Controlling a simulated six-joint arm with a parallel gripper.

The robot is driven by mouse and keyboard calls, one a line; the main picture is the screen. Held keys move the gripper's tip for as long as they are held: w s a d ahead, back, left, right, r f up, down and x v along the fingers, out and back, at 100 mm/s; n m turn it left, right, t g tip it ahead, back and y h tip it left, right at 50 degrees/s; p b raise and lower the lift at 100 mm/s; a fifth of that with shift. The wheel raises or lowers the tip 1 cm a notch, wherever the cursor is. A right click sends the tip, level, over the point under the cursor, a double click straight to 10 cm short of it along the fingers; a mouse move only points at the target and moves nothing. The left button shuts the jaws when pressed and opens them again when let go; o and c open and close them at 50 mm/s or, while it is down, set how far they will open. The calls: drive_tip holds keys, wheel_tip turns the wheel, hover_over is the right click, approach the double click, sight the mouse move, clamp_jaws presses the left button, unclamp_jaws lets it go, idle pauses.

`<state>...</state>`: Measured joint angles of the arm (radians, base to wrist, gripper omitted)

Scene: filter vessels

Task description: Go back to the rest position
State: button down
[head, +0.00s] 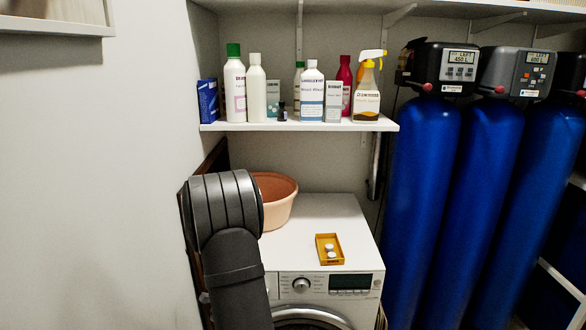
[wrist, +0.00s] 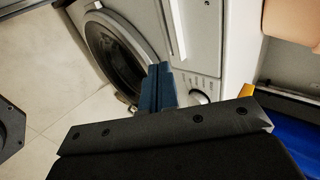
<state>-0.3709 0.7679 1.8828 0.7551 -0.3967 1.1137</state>
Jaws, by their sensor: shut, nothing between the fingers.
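My gripper (wrist: 162,85) shows in the wrist view as two dark blue fingers, pressed together with nothing between them. It points toward the front of the washing machine (wrist: 188,25), whose round door and dial lie beyond the fingertips. I cannot tell how far the fingers are from it. In the head view, my gripper is not visible; a dark grey section of my arm rises at the lower left, in front of part of the washing machine (head: 318,213).
On the machine are a pinkish basin (head: 278,208) and an orange tray (head: 320,248) holding small white round pieces. A shelf (head: 300,126) above carries several bottles and boxes. Blue filter vessels (head: 420,190) stand at the right. A pale wall (head: 90,180) is at the left.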

drive_tip(key=w+r+x, duration=0.2)
drive_tip(key=x, duration=0.9)
drive_tip(key=shift+w+f, duration=0.1)
drive_tip(key=shift+f, duration=0.05)
